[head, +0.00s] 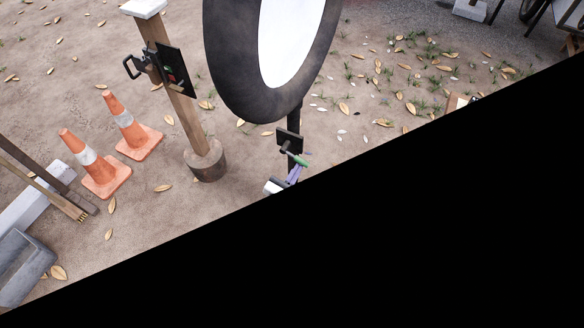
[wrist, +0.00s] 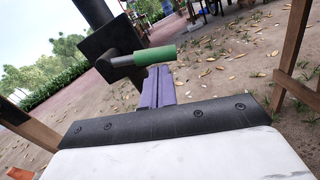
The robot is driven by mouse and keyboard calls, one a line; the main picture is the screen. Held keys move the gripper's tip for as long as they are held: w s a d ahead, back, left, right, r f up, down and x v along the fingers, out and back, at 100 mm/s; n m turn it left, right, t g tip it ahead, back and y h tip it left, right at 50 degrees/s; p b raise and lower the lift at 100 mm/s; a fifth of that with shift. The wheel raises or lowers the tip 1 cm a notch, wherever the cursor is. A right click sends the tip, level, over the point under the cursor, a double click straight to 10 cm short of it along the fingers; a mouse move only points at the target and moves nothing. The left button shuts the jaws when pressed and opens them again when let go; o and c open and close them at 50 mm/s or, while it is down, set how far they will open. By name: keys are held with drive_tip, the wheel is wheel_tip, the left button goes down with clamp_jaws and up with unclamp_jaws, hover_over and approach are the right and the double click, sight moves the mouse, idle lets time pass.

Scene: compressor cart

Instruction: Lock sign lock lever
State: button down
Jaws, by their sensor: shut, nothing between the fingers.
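The sign lock lever has a green grip (head: 299,160) on a short grey rod; the grip also shows in the wrist view (wrist: 155,55). The rod comes out of a dark lock plate (head: 288,141) on the black post under the sign (head: 225,60), which has a white face and a thick dark rim. In the wrist view the plate (wrist: 108,50) is tilted and the grip points right. My gripper (head: 294,174) has purple fingers, which lie together in the wrist view (wrist: 152,85). Their tips are right at the grip, with nothing between them. I cannot tell whether they touch it.
A wooden post (head: 165,70) with a black panel and handle stands left of the sign, in a round base. Two orange cones (head: 130,130) stand farther left. A grey bin (head: 22,265) is at lower left. Black hides the head view's lower right. Leaf-strewn ground is open around the sign.

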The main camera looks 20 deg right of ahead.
drive_tip(key=shift+s+d+r+n+p, duration=0.1)
drive_tip(key=shift+s+r+n+p, duration=0.05)
drive_tip(key=shift+r+n+p, duration=0.3)
drive_tip(key=shift+s+d+r+n+p, duration=0.1)
drive_tip(key=shift+s+r+n+p, duration=0.05)
drive_tip(key=shift+r+n+p, duration=0.25)
idle(0.3)
